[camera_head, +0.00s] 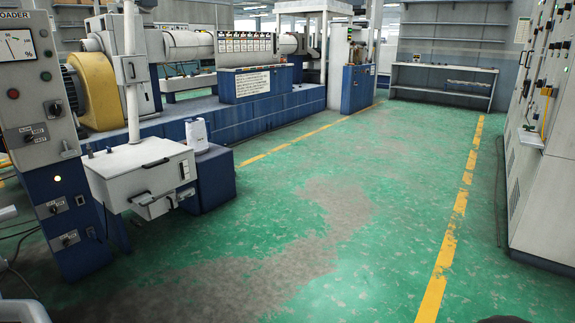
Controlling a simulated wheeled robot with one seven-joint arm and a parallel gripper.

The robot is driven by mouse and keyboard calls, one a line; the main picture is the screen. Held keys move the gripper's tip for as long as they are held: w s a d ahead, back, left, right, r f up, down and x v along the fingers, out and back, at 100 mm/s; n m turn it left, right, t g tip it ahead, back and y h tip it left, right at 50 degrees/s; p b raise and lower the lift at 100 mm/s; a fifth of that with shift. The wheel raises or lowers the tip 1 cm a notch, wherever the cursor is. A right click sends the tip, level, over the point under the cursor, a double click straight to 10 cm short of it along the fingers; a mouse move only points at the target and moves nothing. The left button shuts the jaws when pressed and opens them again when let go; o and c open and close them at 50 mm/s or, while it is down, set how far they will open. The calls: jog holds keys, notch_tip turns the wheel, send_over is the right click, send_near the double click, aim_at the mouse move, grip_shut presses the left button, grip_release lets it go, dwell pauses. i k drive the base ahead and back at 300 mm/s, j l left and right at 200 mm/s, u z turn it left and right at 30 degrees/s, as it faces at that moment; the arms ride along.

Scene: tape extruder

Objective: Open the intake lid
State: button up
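A white box-shaped intake hopper (160,193) stands at the left, below a white vertical pipe. Its flat, slightly sloped top, which looks like the intake lid (133,158), lies down on the box and appears shut. A small dark handle (157,163) shows on the lid near its front edge. What is inside the box is hidden. My gripper is not in view, so its opening and its distance from the lid cannot be seen.
A grey and blue loader control column (40,150) stands just left of the hopper. The long extruder (250,110) runs behind. Tall cabinets (545,150) line the right. The green floor (340,220) between is clear.

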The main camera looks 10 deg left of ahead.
aim_at(110, 167)
jog(key=i+u, duration=0.45)
jog(key=i+l+u, duration=0.1)
jog(key=i+u, duration=0.3)
jog(key=i+j+u, duration=0.15)
jog(key=i+u, duration=0.3)
jog(key=i, duration=0.15)
jog(key=i+l+u, duration=0.1)
jog(key=i+u, duration=0.3)
jog(key=i, duration=0.2)
jog(key=i+z, duration=0.25)
jog(key=i, duration=1.4)
